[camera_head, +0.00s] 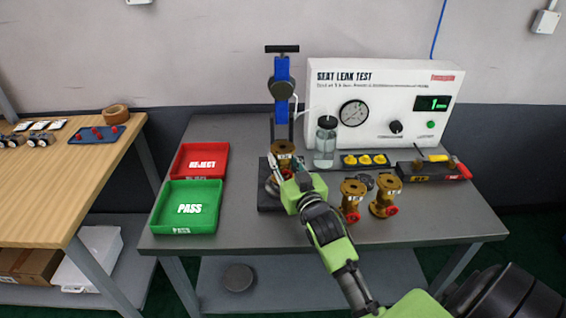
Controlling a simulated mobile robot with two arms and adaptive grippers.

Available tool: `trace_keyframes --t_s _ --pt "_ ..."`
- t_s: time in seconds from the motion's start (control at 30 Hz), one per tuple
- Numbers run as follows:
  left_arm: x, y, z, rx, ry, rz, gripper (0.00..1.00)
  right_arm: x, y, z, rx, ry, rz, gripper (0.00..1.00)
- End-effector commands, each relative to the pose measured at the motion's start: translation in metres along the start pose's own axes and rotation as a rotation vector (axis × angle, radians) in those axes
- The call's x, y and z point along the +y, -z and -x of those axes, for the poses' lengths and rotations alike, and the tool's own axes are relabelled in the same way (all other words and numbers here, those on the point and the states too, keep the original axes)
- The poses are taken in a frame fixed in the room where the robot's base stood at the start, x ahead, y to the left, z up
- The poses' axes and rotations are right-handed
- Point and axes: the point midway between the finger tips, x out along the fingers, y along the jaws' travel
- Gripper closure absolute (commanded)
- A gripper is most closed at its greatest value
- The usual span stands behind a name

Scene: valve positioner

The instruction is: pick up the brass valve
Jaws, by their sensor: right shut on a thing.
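One brass valve (283,148) is at the black base of the blue clamp stand. My right gripper (279,172) reaches in from the lower right and is shut on this valve; its green body hides part of the valve and base. I cannot tell whether the valve touches the base. Two more brass valves with red ends, one (353,190) nearer my arm and one (388,186) to its right, stand on the grey table right of the gripper. My left gripper is out of view.
The blue clamp stand (282,80) rises behind the gripper. A clear bottle (325,145) and the leak test box (400,75) stand behind. A red REJECT tray (183,173) and green PASS tray (157,216) are at left. A black tool holder (412,172) is at right.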

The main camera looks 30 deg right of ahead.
Motion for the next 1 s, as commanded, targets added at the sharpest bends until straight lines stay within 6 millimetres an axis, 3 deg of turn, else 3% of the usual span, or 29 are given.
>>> trace_keyframes --t_s 0.03,0.17,0.33,0.53,0.87,0.9,1.0 --pt "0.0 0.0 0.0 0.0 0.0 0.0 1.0 0.0 0.013 -0.001 0.017 0.001 0.001 1.0" --pt "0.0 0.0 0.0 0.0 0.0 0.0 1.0 0.0 0.03 -0.001 0.021 0.002 0.001 1.0" --pt "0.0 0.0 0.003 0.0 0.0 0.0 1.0 -0.001 0.053 0.02 0.018 0.002 0.001 1.0" --pt "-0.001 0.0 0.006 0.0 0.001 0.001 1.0 -0.001 0.093 0.054 0.019 0.002 0.001 1.0" --pt "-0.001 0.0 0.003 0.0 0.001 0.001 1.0 -0.002 0.118 0.122 0.015 0.001 0.0 1.0" --pt "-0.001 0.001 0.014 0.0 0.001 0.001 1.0 -0.002 0.123 0.123 0.01 0.001 -0.001 1.0" --pt "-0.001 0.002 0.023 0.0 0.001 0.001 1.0 -0.002 0.125 0.129 0.01 0.002 -0.001 1.0"
